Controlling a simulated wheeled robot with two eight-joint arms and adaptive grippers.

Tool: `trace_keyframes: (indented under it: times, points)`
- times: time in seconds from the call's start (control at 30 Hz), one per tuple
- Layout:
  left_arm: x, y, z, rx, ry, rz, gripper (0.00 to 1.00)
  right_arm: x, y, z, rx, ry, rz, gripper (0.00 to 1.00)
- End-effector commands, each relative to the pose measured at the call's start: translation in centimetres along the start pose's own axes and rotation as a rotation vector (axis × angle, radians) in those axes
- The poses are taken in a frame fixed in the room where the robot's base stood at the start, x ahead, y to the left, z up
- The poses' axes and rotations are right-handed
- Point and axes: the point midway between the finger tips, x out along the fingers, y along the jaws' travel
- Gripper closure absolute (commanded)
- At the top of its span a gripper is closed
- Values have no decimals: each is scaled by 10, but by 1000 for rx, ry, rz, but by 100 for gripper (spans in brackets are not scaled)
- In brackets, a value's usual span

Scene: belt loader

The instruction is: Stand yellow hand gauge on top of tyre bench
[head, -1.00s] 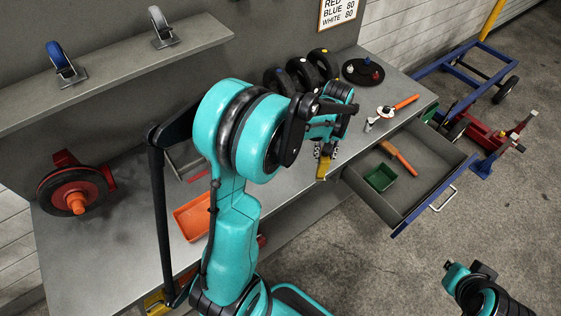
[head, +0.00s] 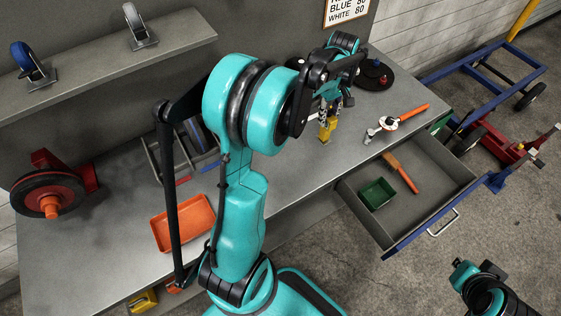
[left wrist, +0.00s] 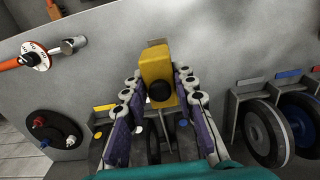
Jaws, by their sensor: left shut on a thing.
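The yellow hand gauge (head: 325,129) is in my left gripper (head: 329,106), over the grey tyre bench (head: 285,185) near its right part. In the left wrist view the gauge (left wrist: 156,68), a yellow block with a black round knob, sits between the fingers of the gripper (left wrist: 160,103), which are shut on it. In the head view it hangs roughly upright below the fingers. I cannot tell whether its lower end touches the bench top. My right arm shows at the lower right of the head view; its fingers cannot be made out.
An orange-handled tool (head: 404,117) lies right of the gauge. A dark round tray with coloured knobs (head: 370,76) is behind. An orange tray (head: 183,223) and red-hubbed wheel (head: 48,197) are left.

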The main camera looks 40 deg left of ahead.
Motion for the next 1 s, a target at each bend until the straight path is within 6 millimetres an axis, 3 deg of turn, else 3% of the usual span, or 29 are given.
trace_keyframes:
  times: [0.5,0.73,1.0]
  points:
    - [63,-99,-30,-2,0,0,100,18,0,13,0,0,0,100]
    - [74,-110,-33,1,0,0,100,20,0,14,0,0,0,100]
    - [110,-110,-33,1,0,0,100,30,0,22,0,0,0,100]
